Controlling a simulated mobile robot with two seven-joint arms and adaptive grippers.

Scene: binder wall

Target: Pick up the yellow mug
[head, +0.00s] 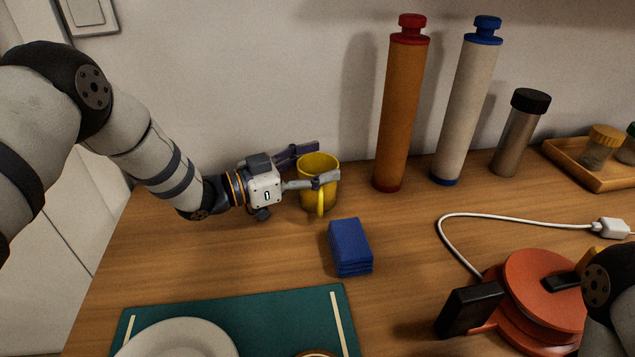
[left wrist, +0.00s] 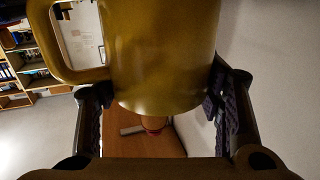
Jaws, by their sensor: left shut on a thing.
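The yellow mug (head: 318,168) is upright near the wall at the back left of the wooden table, its handle facing the front. My left gripper (head: 314,166) comes in from the left and is shut on it, one finger on the far side and one on the near side. In the left wrist view the mug (left wrist: 165,55) fills the upper middle between the two fingers, its handle to the left. I cannot tell whether the mug's base touches the table. My right gripper is not in view.
A blue block-like stack (head: 350,247) lies just in front of the mug. An orange cylinder (head: 399,115) and a white one (head: 465,110) stand to the right. A green mat (head: 260,312) with a plate (head: 178,340) and a red round appliance (head: 535,290) are in front.

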